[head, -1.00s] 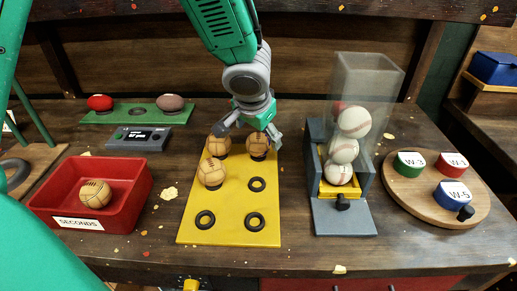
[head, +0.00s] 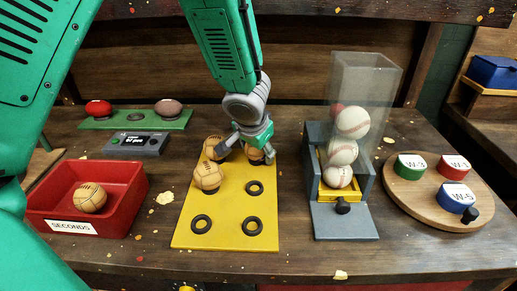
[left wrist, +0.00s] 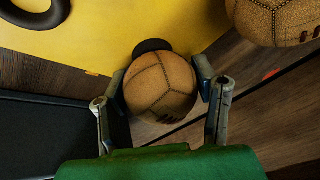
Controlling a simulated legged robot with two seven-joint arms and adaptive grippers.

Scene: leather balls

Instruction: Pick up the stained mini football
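Three tan leather mini footballs sit at the back of the yellow board (head: 230,236): one at back left (head: 213,148), one in front of it (head: 207,177), and one at back right (head: 251,153), mostly hidden by my left gripper (head: 246,154). In the left wrist view this back-right ball (left wrist: 160,88) sits between the two fingers, by a black ring; the fingers look open, close beside its sides. Another ball (left wrist: 278,18) shows at the top right there. A further ball (head: 90,198) lies in the red SECONDS tray (head: 128,222). I cannot make out a clear stain. My right gripper is out of view.
A clear chute (head: 365,90) with baseballs (head: 352,123) stands on a grey base right of the board. A round wooden board (head: 422,198) with coloured tins is farther right. A grey device (head: 137,144) and a green rack (head: 136,122) stand at back left.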

